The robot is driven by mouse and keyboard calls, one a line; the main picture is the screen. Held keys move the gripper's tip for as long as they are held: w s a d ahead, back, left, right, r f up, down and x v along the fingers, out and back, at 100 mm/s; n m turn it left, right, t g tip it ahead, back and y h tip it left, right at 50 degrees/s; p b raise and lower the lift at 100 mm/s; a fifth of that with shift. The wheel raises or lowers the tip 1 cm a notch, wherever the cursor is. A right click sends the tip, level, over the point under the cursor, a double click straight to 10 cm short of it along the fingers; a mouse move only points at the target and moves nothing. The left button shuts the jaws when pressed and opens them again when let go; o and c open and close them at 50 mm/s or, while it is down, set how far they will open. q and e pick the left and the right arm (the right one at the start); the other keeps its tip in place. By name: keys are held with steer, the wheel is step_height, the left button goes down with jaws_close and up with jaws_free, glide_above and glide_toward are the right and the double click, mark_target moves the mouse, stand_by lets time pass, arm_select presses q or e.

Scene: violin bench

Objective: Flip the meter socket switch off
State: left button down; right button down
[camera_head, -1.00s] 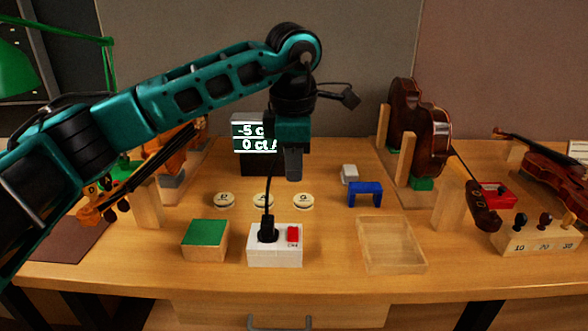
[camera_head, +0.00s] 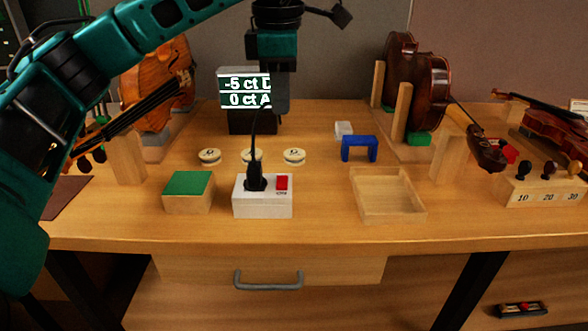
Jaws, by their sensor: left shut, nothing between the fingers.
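The meter socket (camera_head: 262,208) is a white block at the front middle of the bench. A black plug (camera_head: 256,178) stands in it with its cord running upward. Its red switch (camera_head: 282,183) is on the right of its top; the small label under it is too small to read. The meter (camera_head: 238,92) behind it is lit and shows "-5 ct D" and "0 ct A". My left gripper (camera_head: 281,108) points down, shut and empty, above the bench, apart from the switch and covering the meter's right edge. My right gripper is out of view.
A green-topped block (camera_head: 189,186) stands left of the socket and an empty wooden tray (camera_head: 388,215) right of it. Several round labelled discs (camera_head: 294,156) lie behind. A blue bridge-shaped piece (camera_head: 359,147) and violins (camera_head: 415,85) stand farther back. The bench front is clear.

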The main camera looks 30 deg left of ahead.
mark_target(283, 178)
arm_select(q)
steer(key=f, duration=0.4)
steer(key=w+f+b, duration=0.1)
steer(key=f, duration=0.4)
steer(key=a+f+b, duration=0.1)
steer(key=f, duration=0.4)
steer(key=shift+w, duration=0.2)
